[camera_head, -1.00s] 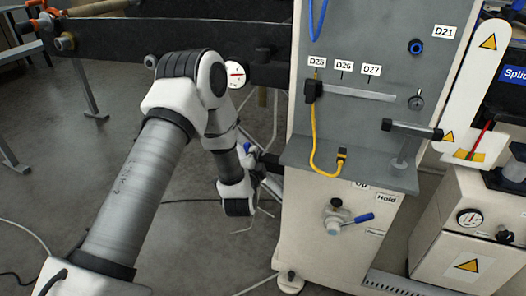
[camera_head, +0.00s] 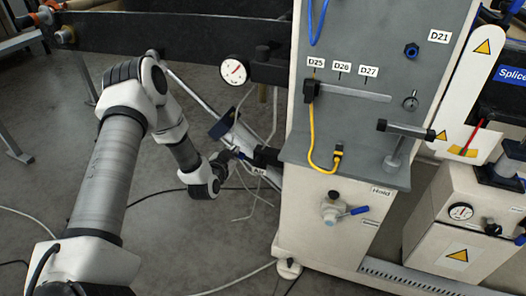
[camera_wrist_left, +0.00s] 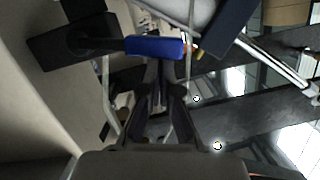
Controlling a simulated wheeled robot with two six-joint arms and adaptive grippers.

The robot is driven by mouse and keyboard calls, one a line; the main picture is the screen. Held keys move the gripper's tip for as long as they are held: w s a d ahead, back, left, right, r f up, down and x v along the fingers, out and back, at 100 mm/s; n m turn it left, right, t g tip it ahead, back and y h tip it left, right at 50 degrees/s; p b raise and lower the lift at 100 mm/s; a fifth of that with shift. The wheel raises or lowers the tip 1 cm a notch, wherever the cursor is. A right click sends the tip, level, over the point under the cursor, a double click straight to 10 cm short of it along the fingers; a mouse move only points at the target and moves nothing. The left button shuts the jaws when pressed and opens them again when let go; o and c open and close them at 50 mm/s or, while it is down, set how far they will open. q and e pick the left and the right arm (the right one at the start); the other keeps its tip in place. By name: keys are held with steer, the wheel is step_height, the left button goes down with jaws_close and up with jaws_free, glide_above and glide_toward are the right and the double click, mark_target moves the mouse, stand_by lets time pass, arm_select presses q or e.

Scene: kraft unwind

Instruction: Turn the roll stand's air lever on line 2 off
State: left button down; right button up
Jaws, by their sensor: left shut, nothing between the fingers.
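The blue-handled lever (camera_head: 242,155) sticks out leftward from a black valve body (camera_head: 268,157) on the left side of the roll stand. An "Air" label (camera_head: 258,170) sits just below it. In the left wrist view the blue lever (camera_wrist_left: 155,47) lies crosswise beyond the fingertips, with its black body (camera_wrist_left: 70,42) to the left. My left gripper (camera_head: 226,163) is close beside the lever's free end, partly hard to make out. In the wrist view its fingers (camera_wrist_left: 163,88) are together and empty. I cannot tell whether they touch the lever. My right gripper is out of view.
The stand's front panel (camera_head: 360,60) carries a yellow cable (camera_head: 313,130) and another blue-handled valve (camera_head: 355,211) by a "Hold" label. A round gauge (camera_head: 234,70) and a dark arm beam (camera_head: 170,38) are above my arm. Loose cables lie on the floor.

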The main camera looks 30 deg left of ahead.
arm_select(q)
steer(key=shift+s+a+f+n+h+b, duration=0.15)
steer(key=shift+a+f+n, duration=0.15)
steer(key=shift+f+n, duration=0.25)
steer(key=shift+a+f+n+h+b, duration=0.15)
steer(key=shift+a+f+n, duration=0.2)
steer(key=shift+f, duration=0.3)
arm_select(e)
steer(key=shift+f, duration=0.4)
arm_select(q)
steer(key=shift+s+f, duration=0.1)
steer(key=shift+f, duration=0.05)
